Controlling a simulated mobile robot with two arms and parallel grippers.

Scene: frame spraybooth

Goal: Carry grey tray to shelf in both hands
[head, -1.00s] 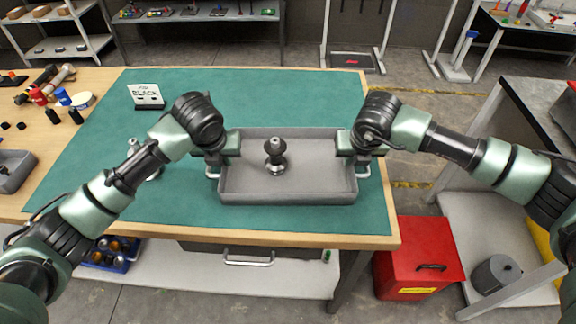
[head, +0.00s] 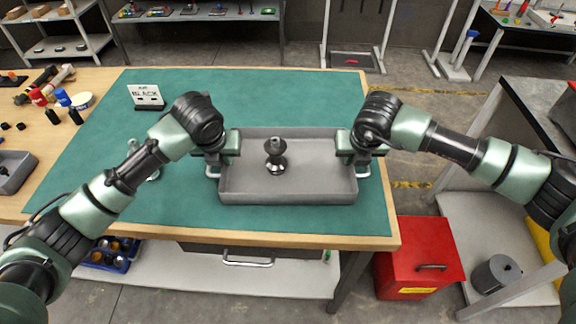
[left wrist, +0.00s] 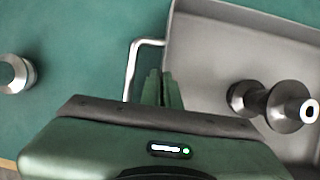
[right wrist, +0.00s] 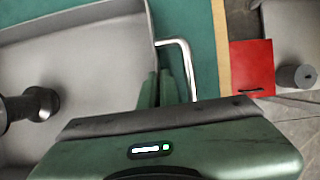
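The grey tray (head: 290,198) rests on the green mat of the workbench. It has a silver handle on each short side. A dark spindle-shaped part (head: 275,157) with a silver base stands inside it; it also shows in the left wrist view (left wrist: 275,103). My left gripper (head: 228,153) is at the tray's left wall, with its fingers (left wrist: 164,88) close together on the wall inside the handle. My right gripper (head: 350,153) holds the right wall the same way, its fingers (right wrist: 156,88) close together. The parts of the handles under the grippers are hidden.
A black-lettered sign (head: 147,96) stands on the green mat (head: 290,95). A silver part (left wrist: 15,73) is left of the tray. A red box (head: 415,262) and a grey bench-like rack (head: 480,215) stand at the right. Shelving (head: 55,45) is at the back left.

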